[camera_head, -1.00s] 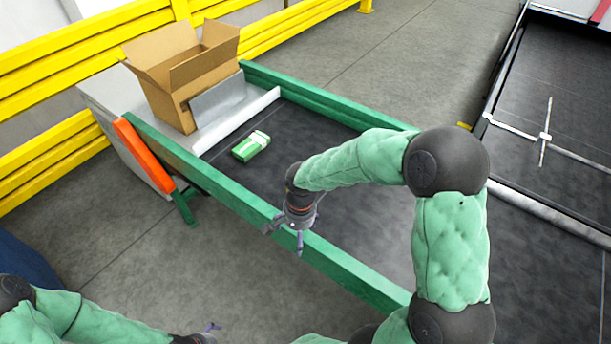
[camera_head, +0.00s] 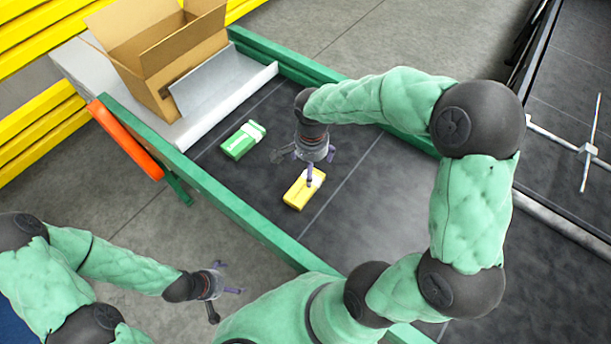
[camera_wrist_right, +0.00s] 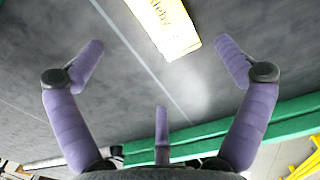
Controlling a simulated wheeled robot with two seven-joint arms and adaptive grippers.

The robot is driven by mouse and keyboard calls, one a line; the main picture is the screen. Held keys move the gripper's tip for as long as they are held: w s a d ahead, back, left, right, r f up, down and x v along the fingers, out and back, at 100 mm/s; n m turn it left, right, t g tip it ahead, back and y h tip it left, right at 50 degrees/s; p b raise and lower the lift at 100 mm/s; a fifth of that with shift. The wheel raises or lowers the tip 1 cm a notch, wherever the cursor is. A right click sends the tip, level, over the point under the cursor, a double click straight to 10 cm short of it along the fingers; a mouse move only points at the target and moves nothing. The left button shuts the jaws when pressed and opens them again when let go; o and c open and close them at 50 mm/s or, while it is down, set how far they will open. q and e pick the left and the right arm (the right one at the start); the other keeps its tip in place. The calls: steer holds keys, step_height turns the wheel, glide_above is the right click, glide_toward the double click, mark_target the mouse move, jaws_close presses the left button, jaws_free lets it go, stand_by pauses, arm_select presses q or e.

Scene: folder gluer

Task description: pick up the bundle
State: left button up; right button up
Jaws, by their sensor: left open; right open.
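A yellow bundle (camera_head: 297,194) with a white band lies on the dark belt in the head view. It also shows at the top of the right wrist view (camera_wrist_right: 168,25), partly cut off, with printing on it. A green bundle (camera_head: 240,143) with a white band lies farther back on the belt, to the left. My right gripper (camera_head: 306,163) is open and empty above the belt, just behind the yellow bundle. One finger overlaps the bundle's far end in the head view; contact cannot be told. My left gripper (camera_head: 222,291) is open and empty, left of the belt.
Green rails (camera_head: 225,208) edge the belt (camera_head: 350,205). An open cardboard box (camera_head: 160,55) stands on the table at the belt's far end, beside a grey metal plate (camera_head: 225,92). An orange bar (camera_head: 125,137) is at the left corner. Yellow barriers (camera_head: 40,60) stand behind.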

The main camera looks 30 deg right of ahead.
steer(key=b, duration=0.1)
glide_above(305, 188)
steer(key=d, duration=0.2)
step_height(305, 188, down, 5)
steer(key=f, duration=0.2)
steer(key=a+f+b, duration=0.1)
steer(key=f, duration=0.1)
steer(key=shift+s+f, duration=0.15)
steer(key=shift+f, duration=0.4)
steer(key=c, duration=1.1)
